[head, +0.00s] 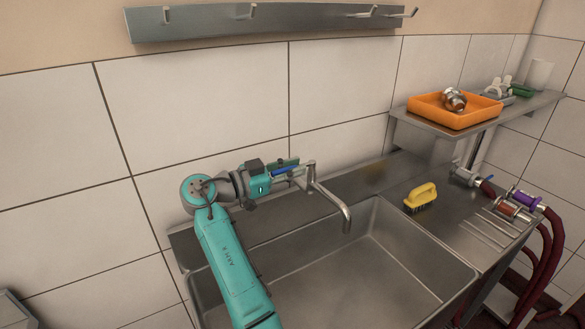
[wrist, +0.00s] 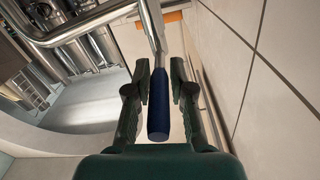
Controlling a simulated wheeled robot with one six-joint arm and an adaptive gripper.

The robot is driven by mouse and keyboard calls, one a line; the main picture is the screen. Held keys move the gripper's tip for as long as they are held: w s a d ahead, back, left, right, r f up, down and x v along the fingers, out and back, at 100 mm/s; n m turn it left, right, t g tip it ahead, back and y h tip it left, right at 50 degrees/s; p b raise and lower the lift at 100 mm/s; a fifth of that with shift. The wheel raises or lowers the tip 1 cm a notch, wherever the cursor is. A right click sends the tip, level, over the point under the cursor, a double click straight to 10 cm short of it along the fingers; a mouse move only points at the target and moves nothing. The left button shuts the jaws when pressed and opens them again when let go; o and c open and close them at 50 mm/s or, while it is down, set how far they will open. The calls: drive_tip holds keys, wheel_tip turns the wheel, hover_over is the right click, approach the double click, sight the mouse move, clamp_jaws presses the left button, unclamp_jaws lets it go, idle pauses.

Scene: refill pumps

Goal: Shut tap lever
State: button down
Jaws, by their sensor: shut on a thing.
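The tap lever has a blue grip (head: 281,171) and stands at the tap over the back edge of the sink. In the wrist view the blue grip (wrist: 158,115) lies lengthwise between the two dark green fingers, with its metal stem running up the picture. My gripper (head: 292,167) is shut on the lever; it also shows in the wrist view (wrist: 160,75). The tap (head: 326,194) has a curved metal spout reaching out over the basin. The lever's joint is partly hidden by my gripper in the head view.
The steel sink (head: 330,262) is empty. A yellow brush (head: 421,197) lies on the drainboard, with hose fittings (head: 514,208) at the right. An orange tray (head: 455,110) holding a metal part sits on a shelf. The tiled wall is close behind my gripper.

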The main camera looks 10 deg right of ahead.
drive_tip(key=shift+f, duration=0.1)
drive_tip(key=c, duration=1)
unclamp_jaws()
drive_tip(key=v, duration=1.2)
